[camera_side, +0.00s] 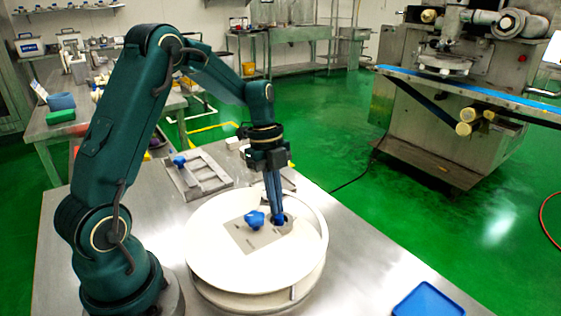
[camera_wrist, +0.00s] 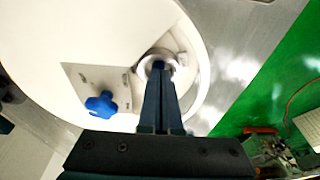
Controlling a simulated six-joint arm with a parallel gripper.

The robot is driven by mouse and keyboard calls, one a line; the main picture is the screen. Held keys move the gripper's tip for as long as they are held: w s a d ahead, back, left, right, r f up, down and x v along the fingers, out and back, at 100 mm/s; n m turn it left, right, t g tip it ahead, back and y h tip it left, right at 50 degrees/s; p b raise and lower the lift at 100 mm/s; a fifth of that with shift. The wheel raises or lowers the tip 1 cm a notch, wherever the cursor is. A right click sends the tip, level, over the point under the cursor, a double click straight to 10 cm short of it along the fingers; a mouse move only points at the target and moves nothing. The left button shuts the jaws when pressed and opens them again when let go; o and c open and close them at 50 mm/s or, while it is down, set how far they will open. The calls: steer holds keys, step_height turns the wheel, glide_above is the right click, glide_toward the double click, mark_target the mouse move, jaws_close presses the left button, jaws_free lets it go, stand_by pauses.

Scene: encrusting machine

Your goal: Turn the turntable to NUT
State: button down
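The turntable (camera_side: 215,255) is a large white round disc on my steel table, and it also fills the upper left of the wrist view (camera_wrist: 60,30). A grey square plate (camera_side: 263,240) on its top carries small marks too blurred to read. A blue lobed knob (camera_side: 254,219) stands on this plate, and it shows in the wrist view (camera_wrist: 101,104) left of my fingers. My gripper (camera_side: 278,219) points down, its two fingers close together. Its tips (camera_wrist: 158,66) are at a round metal ring (camera_wrist: 170,58) near the disc's edge, apart from the blue knob. The tips hide the ring's inside.
A metal frame fixture (camera_side: 200,176) with a blue handle lies behind the turntable. A blue tray (camera_side: 427,300) lies at the table's front right. The table between tray and turntable is clear. A conveyor machine (camera_side: 450,120) stands farther back on the green floor.

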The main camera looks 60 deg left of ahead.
steer(key=shift+w+d+m, duration=0.2)
steer(key=shift+d+m, duration=0.4)
steer(key=shift+m, duration=0.3)
step_height(320, 180, up, 16)
steer(key=s+d+f+t+y, duration=0.1)
steer(key=s+d, duration=0.2)
steer(key=s+d+f+n+t, duration=0.2)
steer(key=s+n, duration=0.3)
steer(key=n, duration=0.5)
steer(key=s+d+f+n+t+y, duration=0.1)
steer(key=s+d+f+n+t, duration=0.1)
steer(key=s+n, duration=0.4)
steer(key=n, duration=0.3)
steer(key=shift+s+d+n+t+y, duration=0.15)
steer(key=shift+s+n+t+y, duration=0.15)
steer(key=shift+n, duration=0.1)
